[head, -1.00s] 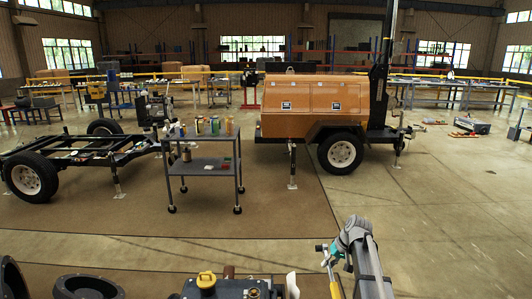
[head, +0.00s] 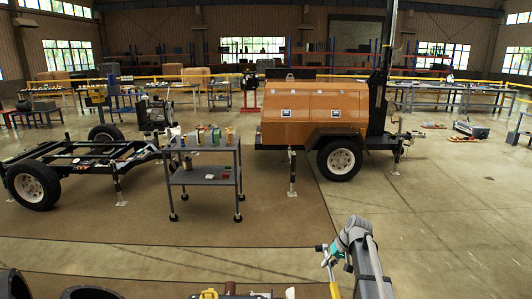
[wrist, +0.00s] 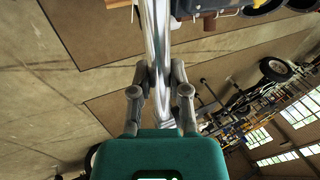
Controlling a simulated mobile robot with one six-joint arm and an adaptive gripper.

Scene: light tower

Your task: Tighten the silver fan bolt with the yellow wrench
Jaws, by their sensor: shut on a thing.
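My gripper (wrist: 160,72) is shut around a long, shiny silver shaft that runs up and out of the top of the wrist view. I take it to be the wrench (wrist: 156,30). In the head view a thin tool with a yellow part (head: 334,290) shows beside my arm at the bottom edge; its lower end is cut off. The wrench's working end is not in view. An engine-like unit with a yellow cap (head: 209,294) is barely visible at the bottom of the head view. I cannot make out the silver fan bolt in any view.
A grey cart (head: 205,177) with cans stands ahead, between a bare trailer frame (head: 75,165) on the left and an orange light-tower trailer (head: 312,112). Black tyre-like rings (head: 90,293) lie at the lower left. The floor at right is mostly clear.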

